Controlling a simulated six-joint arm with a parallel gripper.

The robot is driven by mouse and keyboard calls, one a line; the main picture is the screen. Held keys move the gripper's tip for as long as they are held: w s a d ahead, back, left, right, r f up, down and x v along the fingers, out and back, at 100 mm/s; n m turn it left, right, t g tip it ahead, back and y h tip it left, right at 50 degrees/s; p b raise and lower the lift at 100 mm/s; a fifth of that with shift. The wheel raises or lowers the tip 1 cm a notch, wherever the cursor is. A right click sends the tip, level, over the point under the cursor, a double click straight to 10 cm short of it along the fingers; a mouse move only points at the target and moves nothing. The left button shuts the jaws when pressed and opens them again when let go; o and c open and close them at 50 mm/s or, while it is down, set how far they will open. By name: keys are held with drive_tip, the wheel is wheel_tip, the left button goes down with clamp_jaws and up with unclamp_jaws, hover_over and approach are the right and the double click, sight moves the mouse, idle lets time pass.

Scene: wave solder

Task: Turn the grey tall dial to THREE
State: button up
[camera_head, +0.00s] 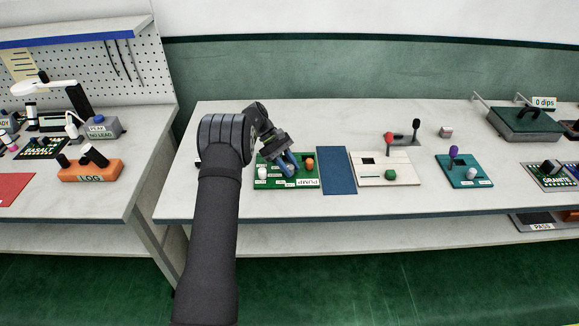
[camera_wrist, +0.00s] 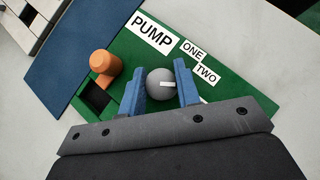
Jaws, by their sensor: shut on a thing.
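My gripper (camera_wrist: 160,90) is shut on the dial, one blue finger on each side. In the head view my gripper (camera_head: 288,163) is over the green panel (camera_head: 262,184) and hides the dial.
An orange knob (camera_wrist: 104,62) and a dark square opening (camera_wrist: 95,97) are close to my left finger. A blue mat (camera_head: 337,170) lies right of the panel, then a cream panel (camera_head: 400,172) with a red-topped lever. An orange LOG box (camera_head: 90,170) sits on the left bench.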

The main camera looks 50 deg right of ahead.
drive_tip(key=m+y, duration=0.2)
drive_tip(key=m, duration=0.1)
drive_tip(key=shift+m+y, duration=0.3)
drive_tip(key=shift+y, duration=0.1)
drive_tip(key=shift+m+y, duration=0.4)
drive_tip(key=shift+m, duration=0.1)
drive_tip(key=shift+a+f+t, duration=0.1)
drive_tip(key=shift+t, duration=0.2)
drive_tip(key=o, duration=1)
